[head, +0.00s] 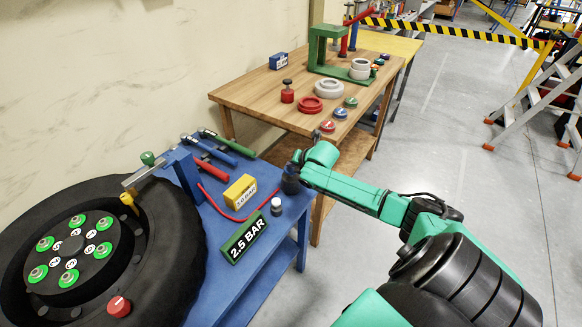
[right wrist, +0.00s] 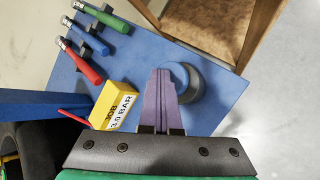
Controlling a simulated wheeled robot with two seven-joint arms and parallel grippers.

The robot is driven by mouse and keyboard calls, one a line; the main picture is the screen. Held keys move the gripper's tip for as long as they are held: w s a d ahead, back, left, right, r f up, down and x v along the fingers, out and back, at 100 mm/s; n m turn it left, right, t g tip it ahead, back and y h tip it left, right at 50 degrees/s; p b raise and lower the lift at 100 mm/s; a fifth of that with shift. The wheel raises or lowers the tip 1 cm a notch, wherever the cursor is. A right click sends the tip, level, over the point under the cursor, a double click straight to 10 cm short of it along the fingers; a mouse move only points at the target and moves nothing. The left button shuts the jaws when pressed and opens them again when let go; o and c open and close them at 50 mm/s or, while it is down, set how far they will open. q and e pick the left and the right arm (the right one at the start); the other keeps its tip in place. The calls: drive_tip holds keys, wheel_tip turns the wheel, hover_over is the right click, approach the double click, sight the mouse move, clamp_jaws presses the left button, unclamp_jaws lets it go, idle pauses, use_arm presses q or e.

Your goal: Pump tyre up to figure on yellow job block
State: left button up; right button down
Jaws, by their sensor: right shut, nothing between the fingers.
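The yellow job block (head: 239,191) stands on the blue bench; in the right wrist view (right wrist: 113,106) its label seems to read JOB 3.0 BAR. A dark green display (head: 243,236) shows 2.5 BAR. The big black tyre (head: 175,245) lies flat at the left, with a yellow fitting (head: 128,201) at its inner side. A red hose (head: 222,208) runs from the blue post (head: 186,174). My left gripper is out of view.
A small white and dark pot (head: 276,206) stands near the display. Red, green and blue handled tools (head: 213,158) lie at the bench's back. A wooden table (head: 255,88) with a green press and coloured rings stands behind.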

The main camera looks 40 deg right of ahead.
sight(292, 170)
drive_tip(key=shift+s+f+b, duration=0.1)
drive_tip(key=shift+f+b, duration=0.55)
drive_tip(key=shift+f, duration=0.4)
idle(0.5)
idle(0.4)
drive_tip(key=shift+r+p, duration=2.05)
drive_tip(key=shift+p, duration=0.05)
wheel_tip(292, 170, up, 5)
drive_tip(key=p, duration=0.5)
